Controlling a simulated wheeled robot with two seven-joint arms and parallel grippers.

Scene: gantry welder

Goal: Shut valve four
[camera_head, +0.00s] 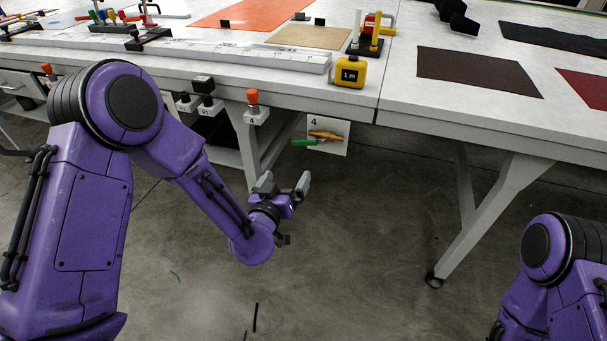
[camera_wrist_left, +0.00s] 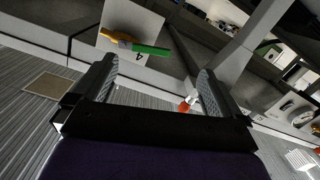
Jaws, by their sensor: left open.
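Valve four (camera_head: 325,136) is a brass valve with a green lever handle (camera_head: 303,142), on a white plate marked 4 (camera_head: 338,147) below the table's front edge. In the head view the lever points left, roughly level, in line with the brass body. In the left wrist view the green lever (camera_wrist_left: 150,49) and brass body (camera_wrist_left: 115,36) show beyond the fingers. My left gripper (camera_head: 285,184) is open and empty, below and to the left of the valve, apart from it. My right gripper is out of view; part of my right arm shows at lower right.
More black knobs (camera_head: 204,100) are further left. A yellow tape measure (camera_head: 350,73) sits on the table near the edge. Table legs (camera_head: 490,215) stand at right; the floor between is mostly clear.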

